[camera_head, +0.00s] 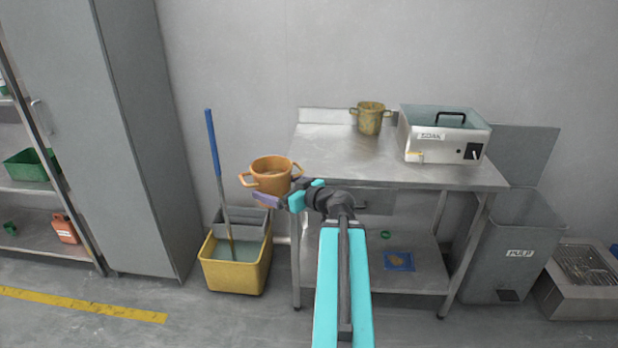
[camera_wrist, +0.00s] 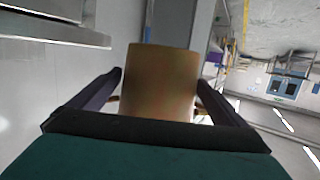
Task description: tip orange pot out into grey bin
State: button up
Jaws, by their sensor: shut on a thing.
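The orange pot (camera_head: 270,176) has two side handles and is held upright in the air, left of the steel table. Something brownish shows inside its top. My gripper (camera_head: 277,198) is shut on the pot from its near right side. In the wrist view the pot (camera_wrist: 160,80) sits between the two dark fingers (camera_wrist: 160,100). The grey bin (camera_head: 512,245), labelled "PULP", stands on the floor right of the table, with its lid (camera_head: 523,155) raised behind it. The inside of the bin is mostly hidden.
The steel table (camera_head: 330,165) carries a dull yellow pot (camera_head: 370,118) and a metal box labelled "SOAK" (camera_head: 440,135). A yellow mop bucket (camera_head: 235,272) with a blue-handled mop (camera_head: 214,145) stands below the held pot. A grated metal unit (camera_head: 585,280) stands right of the bin.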

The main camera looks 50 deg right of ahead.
jog(key=w+a+f+n+g+y+p, duration=0.1)
jog(key=w+a+f+n+y, duration=0.15)
jog(key=a, duration=0.85)
jog(key=w+a+f+n+g+y+p, duration=0.15)
jog(key=w+a+y, duration=0.25)
jog(key=a, duration=0.6)
jog(key=w+a+f+n+g+y, duration=0.1)
jog(key=w+a+f+n+y, duration=0.15)
jog(key=a, duration=0.85)
jog(key=s+a+n+g+y, duration=0.2)
jog(key=a+n+g+y, duration=0.1)
jog(key=a, duration=0.7)
jog(key=shift+s+a+f+n+y+p, duration=0.15)
jog(key=shift+s+n+y+p, duration=0.1)
jog(key=shift+n+y+p, duration=0.4)
